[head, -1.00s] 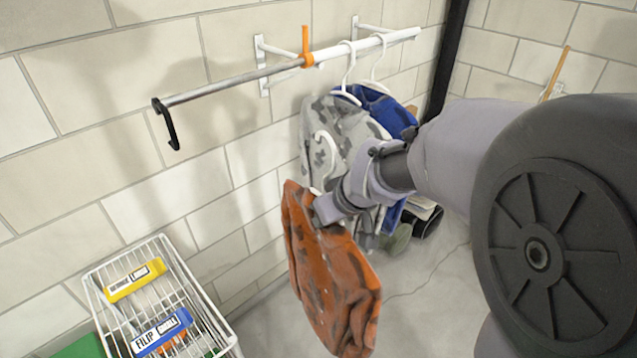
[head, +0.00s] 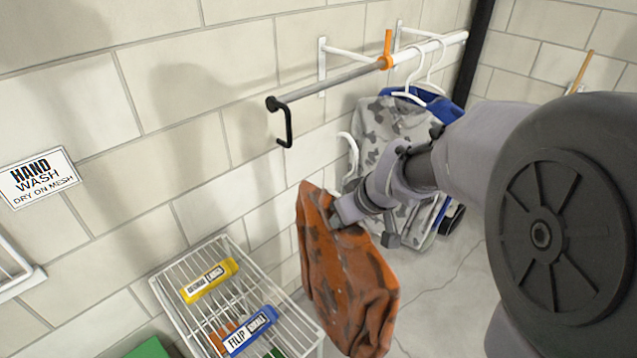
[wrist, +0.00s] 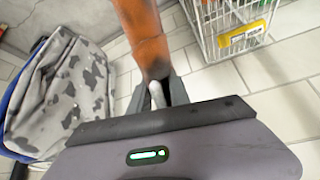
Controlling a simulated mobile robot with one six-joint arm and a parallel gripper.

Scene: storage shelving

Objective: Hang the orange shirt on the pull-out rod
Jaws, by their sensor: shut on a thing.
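The orange shirt (head: 345,270) hangs from a white hanger (head: 349,160) whose hook stands above its shoulder. My gripper (head: 345,212) is shut at the top of the shirt, by the hanger; in the wrist view the gripper (wrist: 157,95) has a white piece between its fingers with the orange cloth (wrist: 145,40) beyond. The pull-out rod (head: 335,81) is a grey metal bar sliding from a white tube, with a black hooked end (head: 286,125). An orange clamp or lever (head: 386,55) sits where bar and tube meet. The shirt's hook is below the rod and apart from it.
A grey patterned shirt (head: 390,135) and a blue garment (head: 440,105) hang on the white tube. A white wire basket (head: 165,290) with labelled yellow and blue tags stands lower left. A hand-wash sign (head: 38,177) is on the wall. The grey bar carries no garment.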

